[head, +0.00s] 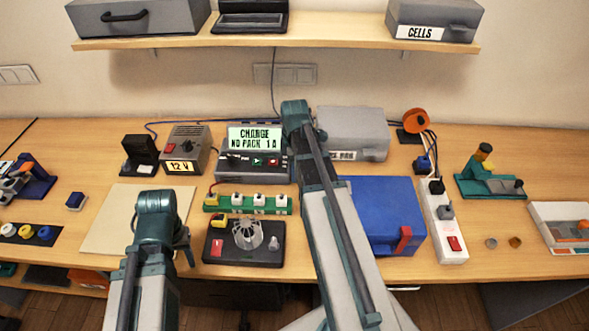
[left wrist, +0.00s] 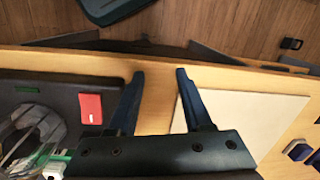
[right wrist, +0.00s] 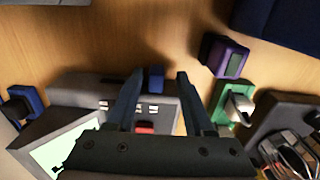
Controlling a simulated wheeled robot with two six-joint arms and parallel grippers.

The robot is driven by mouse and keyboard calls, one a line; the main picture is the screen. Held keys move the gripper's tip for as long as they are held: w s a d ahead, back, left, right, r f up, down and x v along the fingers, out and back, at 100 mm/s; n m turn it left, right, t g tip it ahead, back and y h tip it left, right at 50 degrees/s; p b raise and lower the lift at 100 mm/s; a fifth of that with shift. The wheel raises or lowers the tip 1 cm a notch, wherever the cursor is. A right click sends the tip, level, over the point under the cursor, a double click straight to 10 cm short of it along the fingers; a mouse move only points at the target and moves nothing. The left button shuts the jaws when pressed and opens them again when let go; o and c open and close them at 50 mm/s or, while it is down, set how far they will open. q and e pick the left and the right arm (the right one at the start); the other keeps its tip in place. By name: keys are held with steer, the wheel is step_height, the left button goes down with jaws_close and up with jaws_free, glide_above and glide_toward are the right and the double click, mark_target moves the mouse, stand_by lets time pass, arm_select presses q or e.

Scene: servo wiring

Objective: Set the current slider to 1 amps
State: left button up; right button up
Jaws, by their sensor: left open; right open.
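The grey charger (head: 262,172) stands at the back middle of the table. Its lit green screen (head: 255,137) reads "CHARGE NO PACK 1 A". In the right wrist view the screen (right wrist: 62,150) is at lower left, with a red button (right wrist: 145,128) and small white markings on the panel. I cannot clearly pick out the current slider. My right gripper (right wrist: 160,76) is open above the charger, a small blue block (right wrist: 156,78) showing between its fingers. My left gripper (left wrist: 160,73) is open and empty near the table's front edge.
A green terminal board (head: 250,204) and a black board with a fan (head: 272,250) lie in front of the charger. A 12 V supply (head: 185,150) stands left, a blue box (head: 385,220) right. A beige mat (head: 105,220) leaves clear room at left.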

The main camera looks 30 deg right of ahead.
step_height(320, 180, up, 14)
steer(key=p, duration=1.3)
steer(key=shift+f, duration=0.15)
